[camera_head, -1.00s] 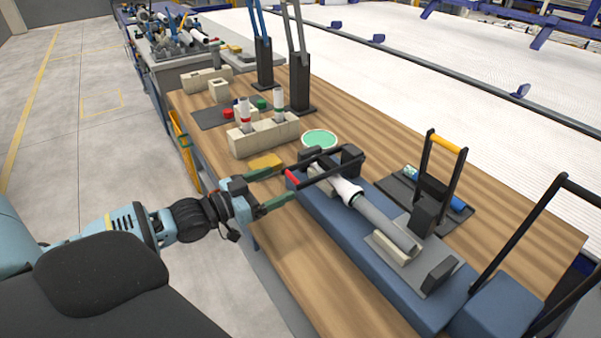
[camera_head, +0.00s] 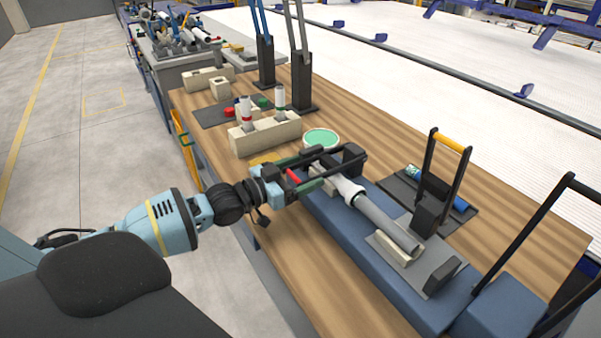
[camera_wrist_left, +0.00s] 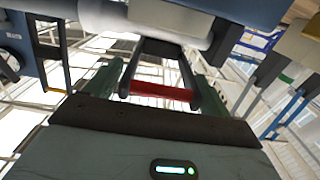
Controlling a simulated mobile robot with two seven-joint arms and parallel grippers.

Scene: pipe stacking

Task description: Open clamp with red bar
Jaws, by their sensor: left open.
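The clamp (camera_head: 352,158) with the red bar is a black frame at the far end of the blue base on the table. Its red bar (camera_head: 293,176) lies low across the two black lever arms, towards my gripper; it also shows in the left wrist view (camera_wrist_left: 160,91). A grey pipe with a white fitting (camera_head: 350,190) lies along the blue base beside the clamp. My left gripper (camera_head: 316,169) is open. Its two green fingers reach past either side of the red bar, which sits between them, apart from both in the wrist view. My right gripper is out of view.
A second clamp with a yellow bar (camera_head: 451,142) stands upright on the right. A beige block (camera_head: 266,134) with upright pipe pieces and a green round dish (camera_head: 321,138) are behind the gripper. The table front (camera_head: 290,255) is bare.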

